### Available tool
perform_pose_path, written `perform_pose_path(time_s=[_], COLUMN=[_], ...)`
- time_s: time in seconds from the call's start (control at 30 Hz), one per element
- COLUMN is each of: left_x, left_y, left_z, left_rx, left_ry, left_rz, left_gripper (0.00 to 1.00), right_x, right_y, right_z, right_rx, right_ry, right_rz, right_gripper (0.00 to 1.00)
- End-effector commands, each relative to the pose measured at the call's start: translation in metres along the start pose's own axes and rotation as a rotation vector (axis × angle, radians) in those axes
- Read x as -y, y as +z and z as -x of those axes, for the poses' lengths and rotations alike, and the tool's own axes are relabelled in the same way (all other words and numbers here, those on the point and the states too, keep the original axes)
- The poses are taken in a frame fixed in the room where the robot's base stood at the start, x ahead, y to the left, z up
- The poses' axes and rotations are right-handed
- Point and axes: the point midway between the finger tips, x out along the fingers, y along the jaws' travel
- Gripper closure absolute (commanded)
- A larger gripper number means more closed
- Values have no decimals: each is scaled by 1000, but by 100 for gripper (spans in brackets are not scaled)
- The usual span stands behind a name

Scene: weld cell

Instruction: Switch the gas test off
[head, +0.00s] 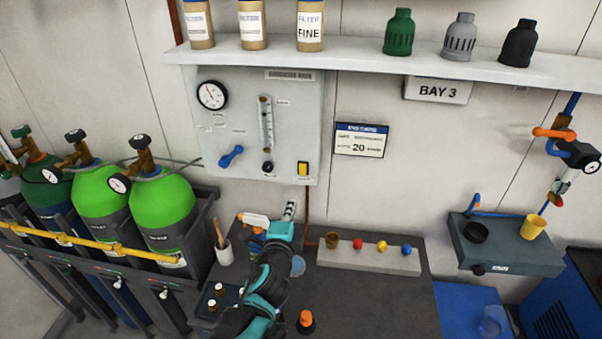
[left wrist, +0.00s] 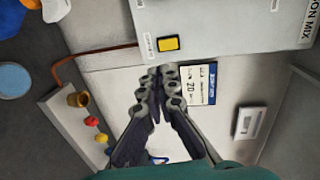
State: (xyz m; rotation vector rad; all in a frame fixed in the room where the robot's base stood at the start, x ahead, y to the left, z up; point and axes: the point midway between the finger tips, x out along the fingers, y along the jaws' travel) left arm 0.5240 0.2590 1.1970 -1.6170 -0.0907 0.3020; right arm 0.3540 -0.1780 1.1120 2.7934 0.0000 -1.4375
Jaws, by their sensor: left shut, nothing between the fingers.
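A grey wall panel (head: 225,130) carries a round gauge (head: 212,95), a flow tube (head: 266,125), a blue lever (head: 231,156) and a yellow switch (head: 303,169) in a black frame at its lower right. The labels are too small to read, so I cannot tell for certain which control is the gas test. My left gripper (head: 290,208) is shut and empty, below the yellow switch. In the left wrist view its fingertips (left wrist: 165,72) point at the panel's edge, close to the yellow switch (left wrist: 168,43); contact does not show. My right gripper is out of view.
A shelf (head: 370,62) with filters and nozzles runs above the panel. Green gas cylinders (head: 160,210) stand at left. A block with coloured knobs (head: 365,258) and a cup (head: 222,252) sit on the dark bench (head: 370,300). The wall around the sign (head: 361,140) is free.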

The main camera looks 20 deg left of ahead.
Motion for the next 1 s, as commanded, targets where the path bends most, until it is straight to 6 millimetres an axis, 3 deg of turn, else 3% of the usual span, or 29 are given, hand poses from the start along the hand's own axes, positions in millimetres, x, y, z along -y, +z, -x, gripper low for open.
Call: perform_pose_path(time_s=[0.53, 0.67, 1.0], left_x=[2, 2, 2], left_y=[-2, -2, -3], left_z=[-9, -28, -101], left_rx=[-10, -9, -9], left_ry=[-17, -17, -17], left_rz=[-44, -43, -42], left_gripper=[100, 100, 100], right_x=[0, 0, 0], right_y=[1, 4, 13], right_z=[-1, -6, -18], right_rx=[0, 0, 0], right_ry=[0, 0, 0], right_rz=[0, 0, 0], right_gripper=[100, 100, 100])
